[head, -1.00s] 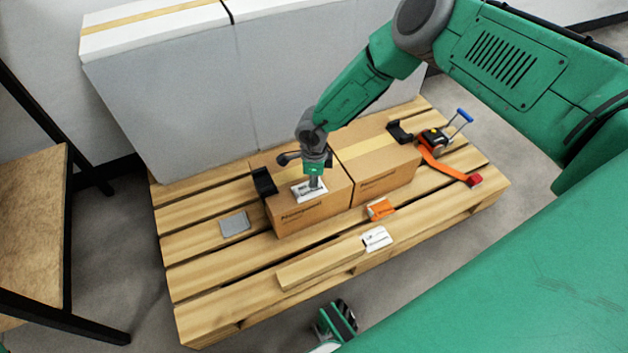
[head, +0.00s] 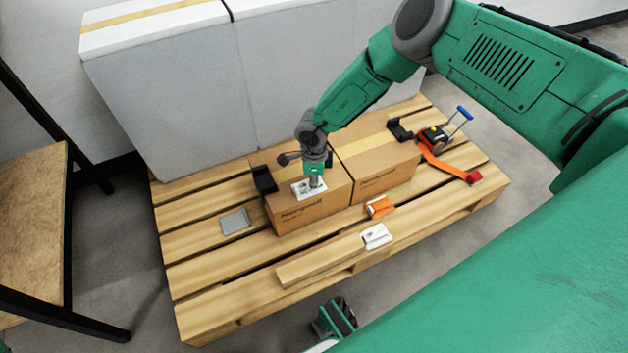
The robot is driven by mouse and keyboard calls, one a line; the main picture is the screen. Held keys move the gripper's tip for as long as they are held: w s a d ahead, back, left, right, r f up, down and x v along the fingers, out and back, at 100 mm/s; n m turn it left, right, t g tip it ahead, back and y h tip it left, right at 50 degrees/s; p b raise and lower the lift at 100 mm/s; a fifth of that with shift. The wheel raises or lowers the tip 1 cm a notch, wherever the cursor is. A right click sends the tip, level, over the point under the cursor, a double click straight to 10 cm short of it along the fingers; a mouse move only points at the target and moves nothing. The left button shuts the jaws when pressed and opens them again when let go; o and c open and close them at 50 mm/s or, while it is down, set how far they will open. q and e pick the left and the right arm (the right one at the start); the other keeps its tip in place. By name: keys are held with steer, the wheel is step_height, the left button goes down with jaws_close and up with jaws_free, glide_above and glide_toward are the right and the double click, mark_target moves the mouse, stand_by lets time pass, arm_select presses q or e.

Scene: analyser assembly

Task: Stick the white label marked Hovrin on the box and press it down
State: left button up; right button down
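A white label (head: 305,191) with dark print lies flat on top of the left cardboard box (head: 308,214); the print is too small to read. My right gripper (head: 314,183) points down onto this label from above, with its tip on or just over it. Its fingers are close together, but they are too small to tell whether they are shut. Another white printed label or card (head: 377,236) lies on the pallet's front boards. My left gripper (head: 336,318) is at the bottom edge, in front of the pallet and away from the boxes; its fingers are not clear.
The boxes stand on a wooden pallet (head: 215,282). A second box (head: 385,177) adjoins on the right. Black corner pieces (head: 264,180), a grey plate (head: 235,222), an orange item (head: 380,206) and an orange strap with a ratchet (head: 436,138) lie around. Large grey cartons (head: 190,90) stand behind.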

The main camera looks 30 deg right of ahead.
steer(key=shift+r+p, duration=2.25)
steer(key=shift+r, duration=0.75)
steer(key=shift+f, duration=0.1)
steer(key=shift+s, duration=0.1)
